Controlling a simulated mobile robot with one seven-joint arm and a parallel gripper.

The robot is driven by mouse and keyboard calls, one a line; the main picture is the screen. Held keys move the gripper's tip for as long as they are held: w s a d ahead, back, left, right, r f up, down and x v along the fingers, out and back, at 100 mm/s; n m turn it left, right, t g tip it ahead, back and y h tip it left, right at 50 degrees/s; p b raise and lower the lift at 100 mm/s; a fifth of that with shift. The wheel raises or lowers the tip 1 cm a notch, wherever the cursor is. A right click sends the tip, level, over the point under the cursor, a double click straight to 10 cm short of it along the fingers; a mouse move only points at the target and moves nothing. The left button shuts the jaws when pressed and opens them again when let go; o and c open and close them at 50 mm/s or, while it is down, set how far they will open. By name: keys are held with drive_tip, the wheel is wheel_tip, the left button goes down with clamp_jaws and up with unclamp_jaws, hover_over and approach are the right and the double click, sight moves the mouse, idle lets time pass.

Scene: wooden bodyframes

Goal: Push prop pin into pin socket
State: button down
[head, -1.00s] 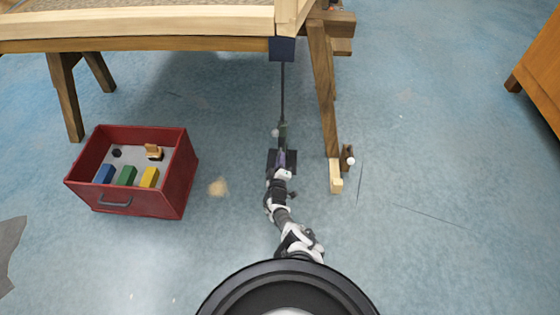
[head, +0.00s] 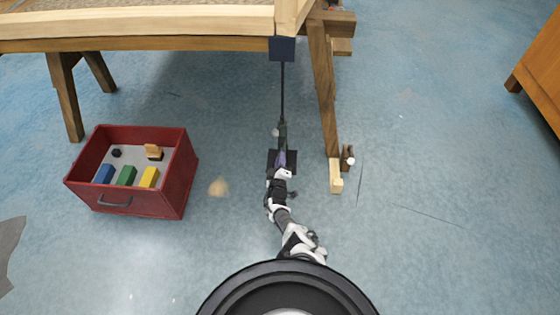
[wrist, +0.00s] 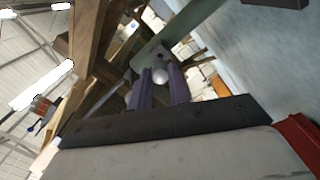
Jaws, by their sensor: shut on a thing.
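The prop is a thin dark pole (head: 283,95) standing under the wooden frame, with a dark block (head: 282,48) at its top and a greenish sleeve (head: 283,130) low down. The prop pin shows as a white ball end (head: 275,132) just left of the sleeve. My gripper (head: 282,155) is at the sleeve, low near the floor. In the wrist view the ball end of the pin (wrist: 160,75) sits between my two purple fingers (wrist: 161,88), which appear shut on it. The greenish sleeve (wrist: 148,55) is right behind. The pin socket and the pin's shaft are hidden.
A wooden leg (head: 324,90) with a pale foot block (head: 336,177) and a small white-balled piece (head: 348,158) stands close on the right. A red box (head: 140,205) with coloured blocks is on the floor at left.

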drive_tip(key=shift+w+b, duration=1.85)
drive_tip(key=shift+b, duration=0.05)
